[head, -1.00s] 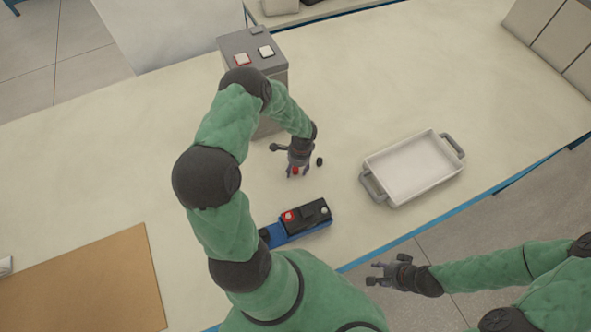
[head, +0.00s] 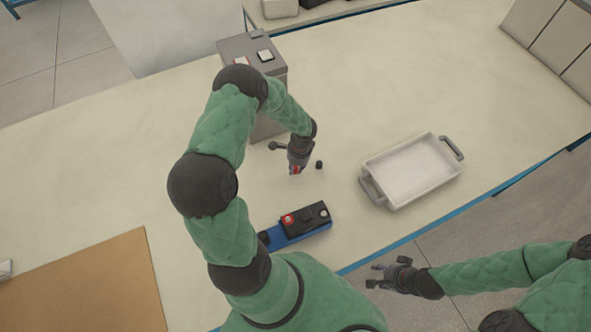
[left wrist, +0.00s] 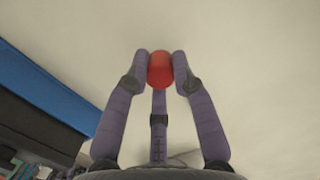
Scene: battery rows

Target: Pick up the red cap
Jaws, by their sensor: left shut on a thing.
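The red cap (left wrist: 160,69) is between the fingertips of my left gripper (left wrist: 160,70) in the left wrist view, with fingers touching it on both sides. In the head view the left gripper (head: 297,168) is over the table, and only a bit of red shows between its fingers. It is shut on the cap, at or close to the table surface; I cannot tell if the cap touches the table. My right gripper (head: 391,274) is off the table's front edge, its fingers apart and empty.
A small black cap (head: 319,165) stands just right of the left gripper. A black battery (head: 305,217) on a blue holder (head: 282,238) is nearer. A white tray (head: 425,192) is at right, a grey box (head: 270,86) behind, a brown mat (head: 90,285) at left.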

